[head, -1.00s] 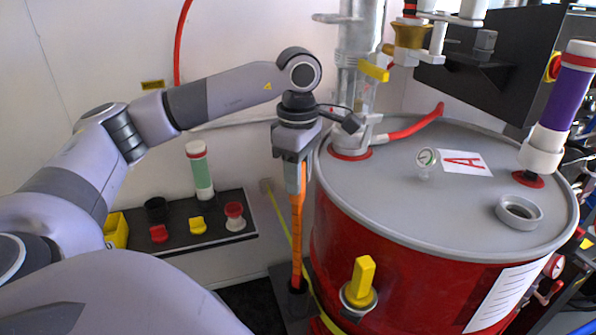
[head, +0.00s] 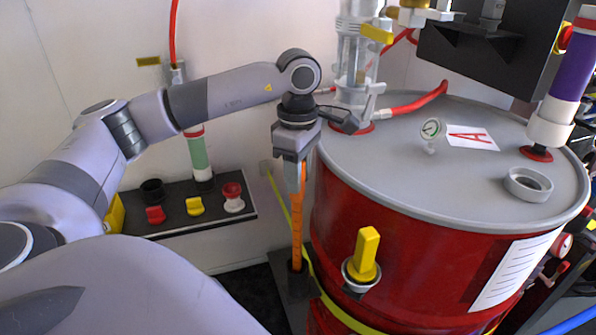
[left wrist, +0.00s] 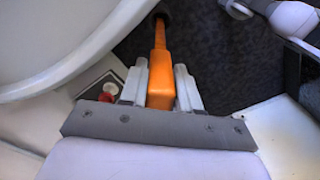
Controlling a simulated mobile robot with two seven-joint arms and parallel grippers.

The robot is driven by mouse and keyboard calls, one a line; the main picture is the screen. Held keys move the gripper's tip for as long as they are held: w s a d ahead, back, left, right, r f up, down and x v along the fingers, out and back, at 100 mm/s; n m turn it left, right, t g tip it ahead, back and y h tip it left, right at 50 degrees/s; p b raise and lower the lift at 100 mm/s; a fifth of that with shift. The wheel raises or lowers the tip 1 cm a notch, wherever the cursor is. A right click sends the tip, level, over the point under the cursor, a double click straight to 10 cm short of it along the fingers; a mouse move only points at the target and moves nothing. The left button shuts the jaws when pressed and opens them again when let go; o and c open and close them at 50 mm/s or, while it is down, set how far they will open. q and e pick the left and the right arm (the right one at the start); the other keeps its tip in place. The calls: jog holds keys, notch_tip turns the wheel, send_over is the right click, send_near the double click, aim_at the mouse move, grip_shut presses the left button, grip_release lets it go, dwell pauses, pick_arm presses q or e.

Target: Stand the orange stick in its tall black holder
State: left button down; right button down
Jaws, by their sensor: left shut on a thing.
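The orange stick (head: 297,225) is long, thin and roughly upright beside the red drum. My left gripper (head: 294,180) is shut on its upper part, pointing down. The lower end of the stick is inside the mouth of the black holder (head: 297,285), which stands low between the drum and the wall. How deep it sits is hidden. In the left wrist view the stick (left wrist: 160,75) runs between the two fingers (left wrist: 160,90) to the dark round holder opening (left wrist: 161,14) at the top. My right gripper is not in view.
The red drum (head: 400,260) with a grey lid (head: 470,180) stands close on the right. A yellow-handled valve (head: 365,260) juts from its side. A dark shelf (head: 190,215) with coloured knobs is on the wall at left. A yellow hose (head: 281,205) runs behind the stick.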

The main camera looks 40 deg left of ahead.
pick_arm(q)
jog(key=c, duration=0.7)
grip_release()
jog(key=shift+c, duration=0.2)
jog(key=shift+r, duration=3.6)
